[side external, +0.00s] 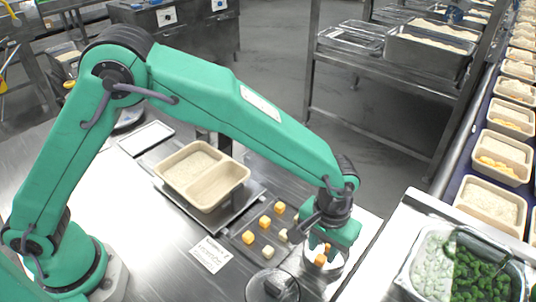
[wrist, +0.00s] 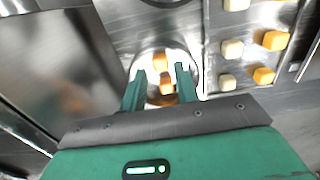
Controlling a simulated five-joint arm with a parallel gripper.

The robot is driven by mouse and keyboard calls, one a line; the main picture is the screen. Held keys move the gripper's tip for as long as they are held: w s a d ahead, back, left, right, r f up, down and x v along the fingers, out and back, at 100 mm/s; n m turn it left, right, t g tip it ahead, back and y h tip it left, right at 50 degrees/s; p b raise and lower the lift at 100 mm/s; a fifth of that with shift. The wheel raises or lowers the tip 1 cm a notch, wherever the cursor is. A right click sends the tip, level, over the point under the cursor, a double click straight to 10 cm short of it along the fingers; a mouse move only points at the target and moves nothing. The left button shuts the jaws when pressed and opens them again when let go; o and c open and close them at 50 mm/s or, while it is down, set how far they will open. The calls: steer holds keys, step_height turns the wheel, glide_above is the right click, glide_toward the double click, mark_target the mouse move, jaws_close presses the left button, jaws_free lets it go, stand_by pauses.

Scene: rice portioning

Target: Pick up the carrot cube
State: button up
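Two orange carrot cubes sit in a small round bowl (side external: 338,271). In the wrist view one cube (wrist: 161,61) lies just beyond the other (wrist: 166,86). In the side view the lower one (side external: 320,260) shows clearly beneath my gripper (side external: 328,246). My gripper's two green fingers (wrist: 160,74) are apart, with the cubes showing between them. I cannot tell whether either finger touches a cube. More orange cubes (side external: 265,222) and pale cubes (side external: 267,252) stand spaced out on a dark tray (side external: 254,254) beside the bowl.
A two-compartment beige container (side external: 216,188) with rice stands behind the dark tray. A round dish (side external: 272,287) is at the front. A metal pan of greens (side external: 475,275) is at the right. A label card (side external: 210,254) lies left of the tray.

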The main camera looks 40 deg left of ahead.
mark_target(321, 257)
steer(key=shift+f, duration=1.55)
steer(key=shift+c, duration=0.2)
jaws_close()
